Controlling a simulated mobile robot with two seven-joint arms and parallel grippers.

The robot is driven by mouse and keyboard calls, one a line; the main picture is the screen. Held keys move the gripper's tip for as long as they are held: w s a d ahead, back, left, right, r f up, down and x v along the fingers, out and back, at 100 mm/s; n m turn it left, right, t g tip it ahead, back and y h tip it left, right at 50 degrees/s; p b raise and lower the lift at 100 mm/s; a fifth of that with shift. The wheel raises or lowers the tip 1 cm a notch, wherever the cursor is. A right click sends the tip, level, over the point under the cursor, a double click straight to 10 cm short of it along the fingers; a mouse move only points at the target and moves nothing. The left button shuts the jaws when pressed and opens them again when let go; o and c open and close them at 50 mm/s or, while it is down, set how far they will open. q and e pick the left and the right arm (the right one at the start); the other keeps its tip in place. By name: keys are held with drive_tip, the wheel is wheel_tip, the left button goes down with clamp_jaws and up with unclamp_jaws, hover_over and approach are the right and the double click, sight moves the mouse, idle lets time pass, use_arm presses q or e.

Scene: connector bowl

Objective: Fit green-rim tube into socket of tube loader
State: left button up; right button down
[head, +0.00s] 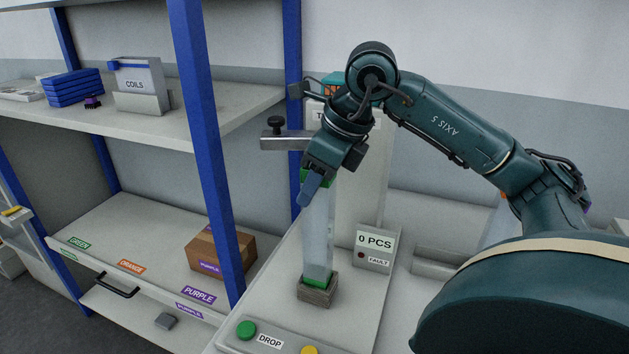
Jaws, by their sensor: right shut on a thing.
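The green-rim tube (318,235) is clear and stands upright, with a green band near its top and a green rim at its bottom. My right gripper (312,180) is shut on the tube's upper end, coming from above; its blue finger partly hides the top green band. The tube's lower green rim meets the top of a small grey-brown socket block (317,290) on the tube loader (285,312). I cannot tell how deep the rim sits in the socket. My left gripper is not in view.
The loader has a "0 PCS" display (375,243) with a fault lamp, and a green DROP button (245,329). A clamp arm with a black knob (278,133) sticks out left of my gripper. A blue shelf post (210,150) and a cardboard box (207,253) stand left.

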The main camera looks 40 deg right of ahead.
sight(315, 205)
drive_tip(key=shift+f, duration=0.3)
drive_tip(key=shift+f+b, duration=1.4)
drive_tip(key=shift+b, duration=0.05)
drive_tip(key=shift+f+b, duration=0.5)
drive_tip(key=shift+f, duration=0.05)
drive_tip(key=c, duration=0.9)
unclamp_jaws()
drive_tip(key=shift+o, duration=0.2)
